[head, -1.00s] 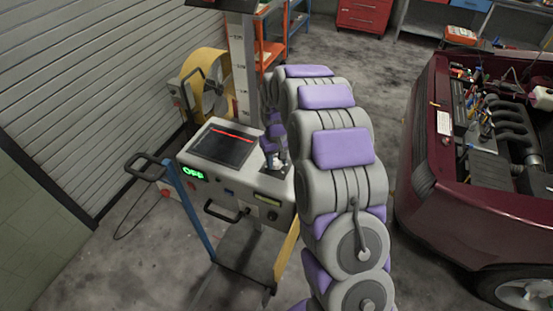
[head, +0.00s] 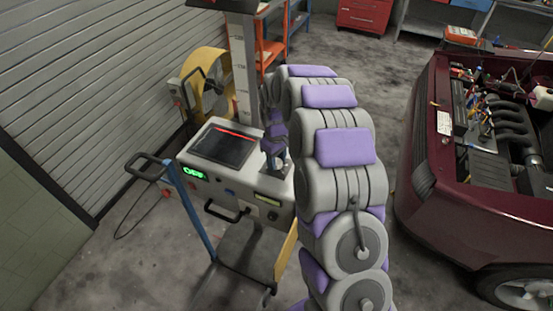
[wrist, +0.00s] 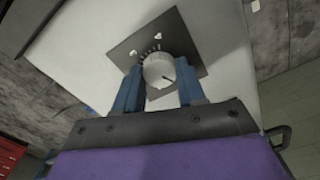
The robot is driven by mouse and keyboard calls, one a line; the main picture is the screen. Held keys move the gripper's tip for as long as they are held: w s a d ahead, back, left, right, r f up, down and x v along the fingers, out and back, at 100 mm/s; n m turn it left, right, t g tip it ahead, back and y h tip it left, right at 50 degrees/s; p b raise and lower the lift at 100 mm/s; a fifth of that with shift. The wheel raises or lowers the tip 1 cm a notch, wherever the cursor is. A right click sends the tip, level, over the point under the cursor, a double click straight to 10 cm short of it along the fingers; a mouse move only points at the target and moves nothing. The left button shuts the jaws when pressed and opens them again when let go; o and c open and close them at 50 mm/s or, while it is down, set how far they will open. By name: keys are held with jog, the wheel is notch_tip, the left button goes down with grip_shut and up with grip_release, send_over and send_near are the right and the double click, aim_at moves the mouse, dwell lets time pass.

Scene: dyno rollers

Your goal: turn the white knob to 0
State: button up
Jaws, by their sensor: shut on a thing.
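The white knob (wrist: 159,70) sits on a dark square plate (wrist: 190,38) on the machine's pale top, in the wrist view. It has a dark pointer line toward its lower right, and tick marks lie along its upper left side. The blue fingers of my gripper (wrist: 160,88) stand on both sides of the knob and are shut on it. In the head view my gripper (head: 274,160) is over the right part of the console (head: 237,191); the knob is hidden there. The green display (head: 194,174) on the console's front appears to read "OFF".
A dark screen (head: 222,147) with a red bar lies left of my gripper. A tall column with a scale (head: 243,65) stands behind the console. A maroon car (head: 425,190) with its engine bay open is to the right. Bare floor lies between car and console.

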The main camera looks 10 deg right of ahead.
jog(key=shift+w, duration=0.1)
jog(key=o, duration=1.1)
jog(key=shift+c, duration=0.2)
notch_tip(320, 180, up, 17)
jog(key=shift+r, duration=0.15)
